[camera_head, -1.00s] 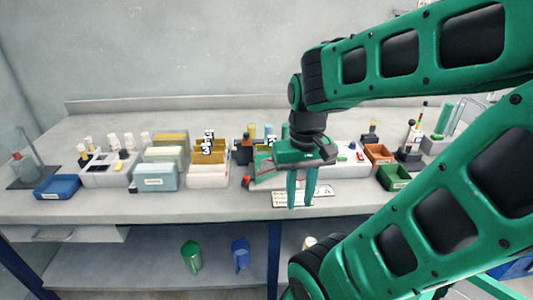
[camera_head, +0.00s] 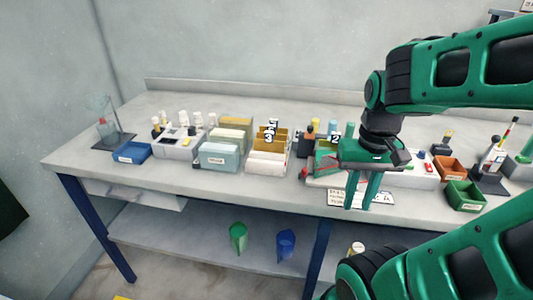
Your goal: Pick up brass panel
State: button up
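Other yellowish panels (camera_head: 236,123) stand to the left, behind a pale blue box. I cannot tell which single panel is the brass panel of the task. My gripper (camera_head: 360,206) points down at the bench's front edge, right of the white rack. Its two green fingers are apart with nothing visible between them.
A pale blue box (camera_head: 219,157), a blue tray (camera_head: 132,152) and a grey holder (camera_head: 178,149) stand to the left. Orange (camera_head: 448,168) and green (camera_head: 465,196) bins stand to the right. Green (camera_head: 238,235) and blue (camera_head: 286,243) cups are on the lower shelf.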

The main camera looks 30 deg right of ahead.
aim_at(331, 145)
jog(key=k, duration=0.5)
jog(key=z, duration=0.55)
jog(key=i, duration=0.35)
jog(key=z, duration=0.15)
